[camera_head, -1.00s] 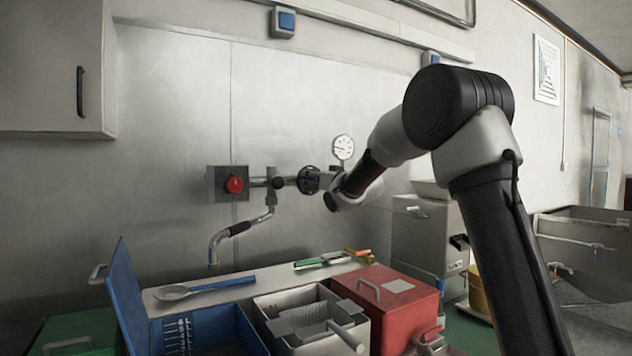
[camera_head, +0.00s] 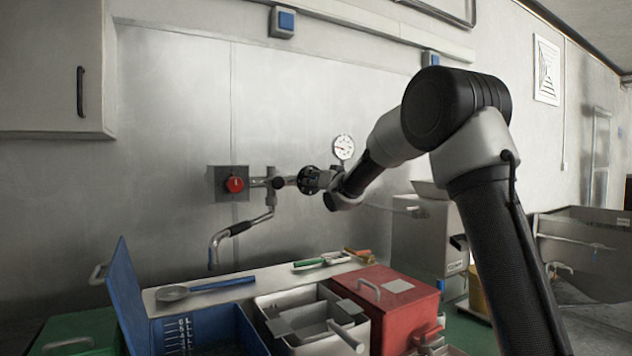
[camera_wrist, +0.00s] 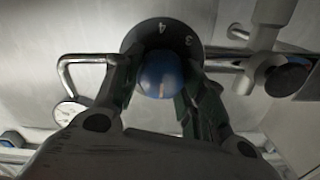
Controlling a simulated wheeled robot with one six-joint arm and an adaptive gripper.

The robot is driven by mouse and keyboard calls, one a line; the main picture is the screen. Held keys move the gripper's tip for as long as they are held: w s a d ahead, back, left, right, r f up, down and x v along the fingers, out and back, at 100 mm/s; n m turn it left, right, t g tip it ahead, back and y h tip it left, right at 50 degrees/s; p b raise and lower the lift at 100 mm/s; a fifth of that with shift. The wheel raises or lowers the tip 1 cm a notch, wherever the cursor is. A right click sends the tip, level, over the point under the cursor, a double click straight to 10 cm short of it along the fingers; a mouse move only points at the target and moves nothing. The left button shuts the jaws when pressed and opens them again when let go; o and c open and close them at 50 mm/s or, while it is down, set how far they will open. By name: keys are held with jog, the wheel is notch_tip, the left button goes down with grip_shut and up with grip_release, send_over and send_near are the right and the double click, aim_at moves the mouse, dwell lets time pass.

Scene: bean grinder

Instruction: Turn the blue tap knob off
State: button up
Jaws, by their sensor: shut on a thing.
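The blue tap knob (camera_wrist: 160,72) is round and sits at the middle of a black dial plate with numbers (camera_wrist: 162,34) in the wrist view. My gripper (camera_wrist: 160,86) has a finger on each side of the knob and is shut on it. In the head view my gripper (camera_head: 318,180) is at the dark dial plate (camera_head: 307,179) on the wall pipe. The blue knob itself is hidden there behind my gripper.
A red knob (camera_head: 235,184) on a grey box is left of the tap, with a spout (camera_head: 229,233) below. A pressure gauge (camera_head: 343,147) is just above my gripper. Below stand a blue box (camera_head: 205,328), a metal tray (camera_head: 285,300) and a red box (camera_head: 395,300).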

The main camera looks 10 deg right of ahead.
jog(key=o, duration=1)
jog(key=shift+o, duration=0.2)
jog(key=shift+s, duration=0.1)
jog(key=v, duration=1.2)
